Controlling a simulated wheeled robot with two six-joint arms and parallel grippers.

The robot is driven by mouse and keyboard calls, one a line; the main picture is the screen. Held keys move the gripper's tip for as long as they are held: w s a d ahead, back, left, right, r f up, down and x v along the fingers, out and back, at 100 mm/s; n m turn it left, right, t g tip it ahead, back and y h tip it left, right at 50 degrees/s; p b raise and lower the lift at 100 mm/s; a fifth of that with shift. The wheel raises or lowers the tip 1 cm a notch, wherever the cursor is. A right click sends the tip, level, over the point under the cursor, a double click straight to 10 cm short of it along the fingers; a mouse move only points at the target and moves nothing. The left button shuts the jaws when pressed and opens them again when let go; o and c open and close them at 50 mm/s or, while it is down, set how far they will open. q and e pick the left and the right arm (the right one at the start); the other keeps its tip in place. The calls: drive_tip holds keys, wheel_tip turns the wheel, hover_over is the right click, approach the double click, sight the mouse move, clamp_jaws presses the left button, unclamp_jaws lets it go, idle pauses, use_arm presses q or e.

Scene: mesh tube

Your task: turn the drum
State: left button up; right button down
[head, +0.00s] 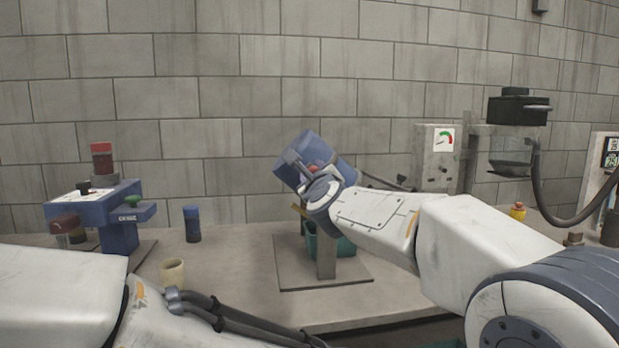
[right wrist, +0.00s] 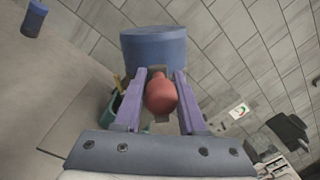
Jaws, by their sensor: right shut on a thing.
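The blue drum (head: 332,152) sits tilted on a grey stand (head: 326,254) in the middle of the bench. In the right wrist view the drum (right wrist: 155,48) is straight ahead, beyond the fingertips. My right gripper (head: 306,176) is at the drum's near lower side. Its two purple fingers (right wrist: 157,75) flank a rounded red knob (right wrist: 160,96) and are shut on it. In the head view my own wrist hides much of the gripper and knob. My left arm crosses the lower left; its gripper is not seen.
A teal bin (head: 343,245) stands beneath the drum. A blue bottle (head: 192,223), a cream cup (head: 173,272) and a blue device (head: 118,229) are to the left. A grey gauge box (head: 437,165) and a black-topped machine (head: 518,110) stand right.

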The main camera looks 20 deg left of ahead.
idle(0.4)
drive_tip(key=c, duration=0.5)
unclamp_jaws()
drive_tip(key=shift+s+d, duration=0.1)
drive_tip(key=shift+s+d+b, duration=0.2)
drive_tip(key=shift+s+b, duration=0.1)
drive_tip(key=shift+s, duration=0.05)
drive_tip(key=b+v, duration=0.2)
drive_tip(key=v, duration=0.7)
drive_tip(key=shift+s, duration=0.2)
drive_tip(key=shift+d, duration=0.1)
